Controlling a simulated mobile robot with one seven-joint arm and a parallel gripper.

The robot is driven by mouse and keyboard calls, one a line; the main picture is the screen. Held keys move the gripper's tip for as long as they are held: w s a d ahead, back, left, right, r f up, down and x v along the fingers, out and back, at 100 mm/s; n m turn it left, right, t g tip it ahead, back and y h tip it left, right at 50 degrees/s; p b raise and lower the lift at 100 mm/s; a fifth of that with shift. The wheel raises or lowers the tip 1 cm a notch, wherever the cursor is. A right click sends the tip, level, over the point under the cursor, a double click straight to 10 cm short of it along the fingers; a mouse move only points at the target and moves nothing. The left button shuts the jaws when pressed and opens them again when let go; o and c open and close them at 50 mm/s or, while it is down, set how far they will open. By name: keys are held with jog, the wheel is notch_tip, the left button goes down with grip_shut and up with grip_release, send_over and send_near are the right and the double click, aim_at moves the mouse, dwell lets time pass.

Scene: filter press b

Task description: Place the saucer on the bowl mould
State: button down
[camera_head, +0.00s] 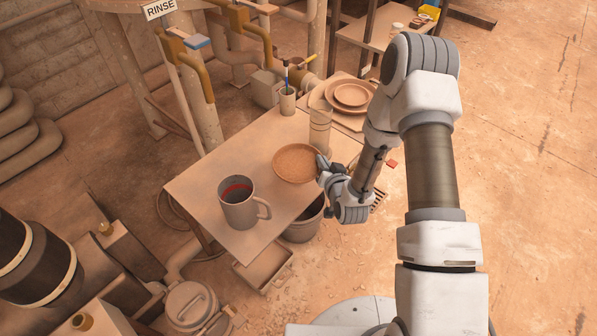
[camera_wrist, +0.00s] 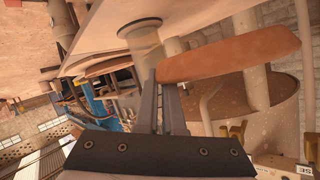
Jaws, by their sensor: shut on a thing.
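The saucer (camera_head: 296,162) is a round, terracotta-coloured disc over the middle of the near table. My gripper (camera_head: 322,165) is shut on its right rim. In the wrist view the saucer (camera_wrist: 230,62) shows nearly edge-on, tilted in that picture, with its edge between the fingertips (camera_wrist: 163,84). The head view does not show clearly whether it touches anything below. I cannot pick out the bowl mould with certainty; it may be hidden under the saucer or behind my arm.
A large grey mug (camera_head: 240,208) with dark red contents stands near the table's (camera_head: 196,180) front. A tall pale cylinder (camera_head: 320,130) stands just behind the saucer. Stacked plates (camera_head: 351,94) and a tool cup (camera_head: 287,101) are farther back. A bucket (camera_head: 304,226) stands below the table edge.

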aim_at(305, 162)
jog(key=w+a+f, duration=0.1)
jog(key=a+f, duration=0.1)
jog(key=a, duration=0.1)
jog(key=w+a+f+b, duration=0.1)
jog(key=a, duration=0.1)
jog(key=shift+w+f, duration=0.3)
jog(key=shift+f+b, duration=0.65)
jog(key=shift+f, duration=1.25)
jog(key=shift+f, duration=0.2)
jog(key=c, duration=1)
grip_release()
jog(key=shift+c, duration=0.2)
jog(key=shift+r, duration=0.15)
